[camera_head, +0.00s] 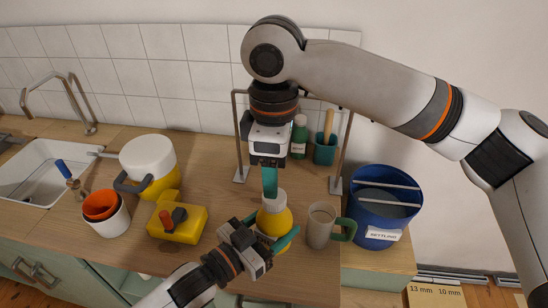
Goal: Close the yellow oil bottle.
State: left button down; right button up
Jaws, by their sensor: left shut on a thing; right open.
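The yellow oil bottle (268,221) stands upright on the wooden counter, with a white top (274,199). I cannot tell whether that white top is a separate cap or how it sits. My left gripper (279,241) comes from the lower left and is shut on the yellow bottle at its lower body, with its teal fingers at the sides. My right gripper (270,191) points down from above, with its teal fingers just over or at the white top. It is open; the gap between its fingers is hard to see from this side.
A mug with a green handle (320,226) stands close right of the bottle. A blue bucket (375,238) is further right. A yellow device with a red knob (177,234) is left. A metal frame (239,140), green bottle (299,138) and teal cup (325,153) stand behind.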

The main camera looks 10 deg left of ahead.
jog(key=n, duration=0.2)
jog(key=r+n, duration=0.1)
jog(key=n, duration=0.3)
jog(key=r+n, duration=0.1)
jog(key=n, duration=0.1)
jog(key=shift+r+n, duration=0.1)
jog(key=shift+n, duration=0.3)
send_over(274, 221)
jog(key=w, duration=0.2)
jog(key=shift+w+a+f, duration=0.1)
jog(key=shift+f, duration=3.9)
jog(key=shift+c, duration=0.2)
jog(key=c, duration=1)
jog(key=o, duration=1.1)
jog(key=shift+r, duration=0.1)
